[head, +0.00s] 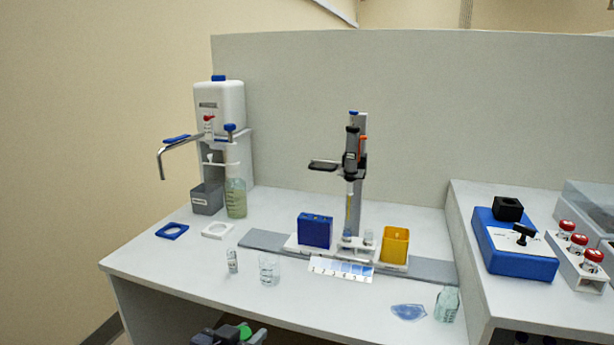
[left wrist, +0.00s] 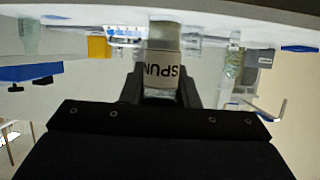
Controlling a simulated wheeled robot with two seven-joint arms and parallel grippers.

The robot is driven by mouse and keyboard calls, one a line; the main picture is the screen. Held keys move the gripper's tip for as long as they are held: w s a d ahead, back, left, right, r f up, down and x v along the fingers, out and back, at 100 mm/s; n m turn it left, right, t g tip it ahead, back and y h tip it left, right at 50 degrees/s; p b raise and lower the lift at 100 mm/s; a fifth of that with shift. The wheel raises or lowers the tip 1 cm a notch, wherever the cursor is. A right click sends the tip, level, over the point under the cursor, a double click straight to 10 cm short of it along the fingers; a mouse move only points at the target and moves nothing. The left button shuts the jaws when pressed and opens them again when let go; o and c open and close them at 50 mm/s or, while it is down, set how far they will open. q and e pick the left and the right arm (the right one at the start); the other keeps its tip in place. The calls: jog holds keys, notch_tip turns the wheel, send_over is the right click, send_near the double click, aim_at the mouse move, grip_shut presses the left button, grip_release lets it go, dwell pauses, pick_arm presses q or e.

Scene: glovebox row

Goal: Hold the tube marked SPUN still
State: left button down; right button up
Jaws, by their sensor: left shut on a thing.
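The tube marked SPUN (left wrist: 160,68) shows in the left wrist view, with its label upside down in that picture. My left gripper (left wrist: 161,92) is shut on it, a dark finger on each side, and the label faces the camera. In the head view my left gripper (head: 228,335) is at the bottom edge, partly cut off, in front of the table. I cannot make out the held tube there. My right gripper is in neither view.
A small labelled vial (head: 232,261) and a clear beaker (head: 268,269) stand near the table's front. Behind them are a numbered card (head: 341,270), a blue box (head: 315,231) and a yellow container (head: 395,246). A green-tinted bottle (head: 446,305) stands at the front right.

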pick_arm(q)
jog(key=a+f+n+y, duration=0.4)
jog(key=a+f+y, duration=0.1)
jog(key=a+f, duration=0.5)
notch_tip(320, 180, up, 11)
jog(key=w+d+t+p, duration=0.1)
jog(key=w+p, duration=0.1)
jog(key=p, duration=1.4)
